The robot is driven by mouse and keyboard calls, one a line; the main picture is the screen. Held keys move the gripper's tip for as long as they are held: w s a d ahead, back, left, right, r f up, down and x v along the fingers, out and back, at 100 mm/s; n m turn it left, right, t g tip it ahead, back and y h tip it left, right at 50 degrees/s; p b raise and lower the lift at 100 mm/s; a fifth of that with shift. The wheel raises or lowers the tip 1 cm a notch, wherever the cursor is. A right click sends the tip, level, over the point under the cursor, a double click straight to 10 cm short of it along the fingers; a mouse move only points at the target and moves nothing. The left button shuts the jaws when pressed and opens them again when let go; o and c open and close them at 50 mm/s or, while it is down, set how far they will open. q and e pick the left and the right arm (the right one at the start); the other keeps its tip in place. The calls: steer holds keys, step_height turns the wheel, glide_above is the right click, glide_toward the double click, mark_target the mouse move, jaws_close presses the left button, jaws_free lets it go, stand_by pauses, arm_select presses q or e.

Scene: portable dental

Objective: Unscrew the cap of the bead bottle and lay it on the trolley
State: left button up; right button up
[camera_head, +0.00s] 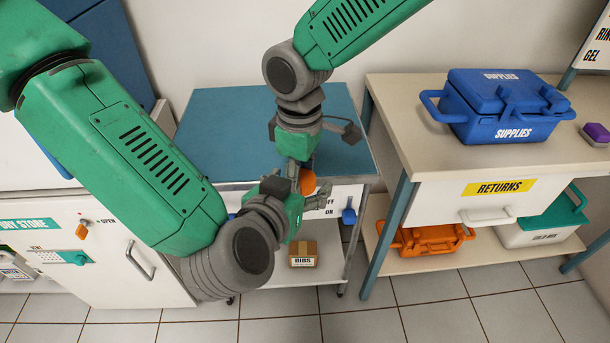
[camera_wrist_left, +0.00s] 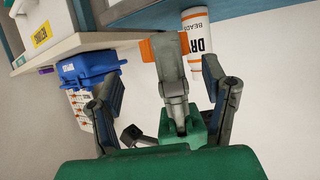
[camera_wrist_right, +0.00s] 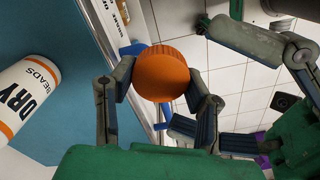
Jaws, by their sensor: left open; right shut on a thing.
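The orange ribbed cap (camera_head: 307,182) is between the fingers of my right gripper (camera_head: 299,176), which is shut on it. In the right wrist view the cap (camera_wrist_right: 162,73) sits between both fingertips, apart from the bottle. The white bead bottle (camera_wrist_right: 27,94), with orange bands and "DRY BEADS" lettering, shows at the left there against the blue trolley top (camera_wrist_right: 66,125). The bottle also shows in the left wrist view (camera_wrist_left: 197,47); in the head view my arms hide it. My left gripper (camera_wrist_left: 156,76) is open and empty, close to the right gripper and cap.
The trolley's blue top (camera_head: 225,115) has bare room at its back and left. A bench (camera_head: 400,105) at the right carries a blue supplies box (camera_head: 510,105). A bibs box (camera_head: 303,254) is on the trolley's lower shelf. A white cabinet (camera_head: 105,265) stands at the left.

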mark_target(310, 174)
arm_select(q)
steer(key=shift+x, duration=1.8)
steer(key=c, duration=1.3)
steer(key=shift+o, duration=0.2)
steer(key=shift+s+d, duration=0.1)
arm_select(e)
steer(key=o, duration=1.4)
steer(key=shift+a, duration=0.1)
